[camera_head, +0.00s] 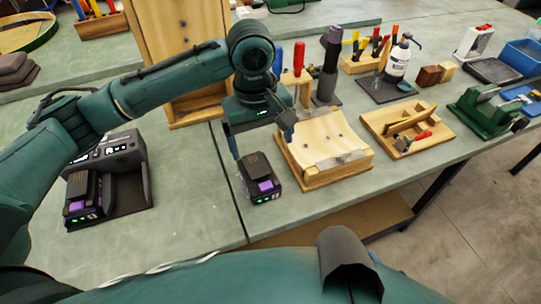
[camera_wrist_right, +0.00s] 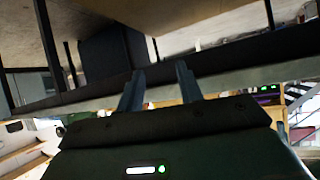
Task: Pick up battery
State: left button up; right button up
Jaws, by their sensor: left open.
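A black and purple battery (camera_head: 261,182) with small green lights stands on the bench, left of the wooden cradle block. My left gripper (camera_head: 261,143) is open above the battery, its fingers pointing down and spread to either side. I cannot tell whether the fingertips touch it. A second similar battery (camera_head: 86,197) sits at the front of a dark charger (camera_head: 122,150) on the left. My right gripper (camera_wrist_right: 160,76) shows in the right wrist view, its two fingers apart with nothing between them.
The wooden cradle block (camera_head: 325,158) stands close to the right of the nearer battery. Bare bench lies between the charger and that battery.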

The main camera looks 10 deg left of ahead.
aim_at(258, 169)
pick_arm(q)
jog(key=shift+n+y, duration=0.3)
jog(key=f, duration=0.4)
jog(key=a+f, duration=0.1)
jog(key=f, duration=0.1)
jog(key=shift+w+f, duration=0.1)
jog(key=shift+w, duration=0.1)
jog(key=shift+s+f, duration=0.15)
jog(key=shift+f, duration=1.3)
jog(key=shift+s+f, duration=0.1)
jog(key=shift+f, duration=1.3)
pick_arm(e)
jog(key=shift+s+f, duration=0.1)
jog(key=shift+f, duration=0.1)
pick_arm(q)
jog(key=shift+c, duration=0.4)
jog(key=c, duration=1.2)
jog(key=shift+r, duration=0.1)
jog(key=shift+c, duration=0.4)
pick_arm(e)
jog(key=shift+s, duration=0.1)
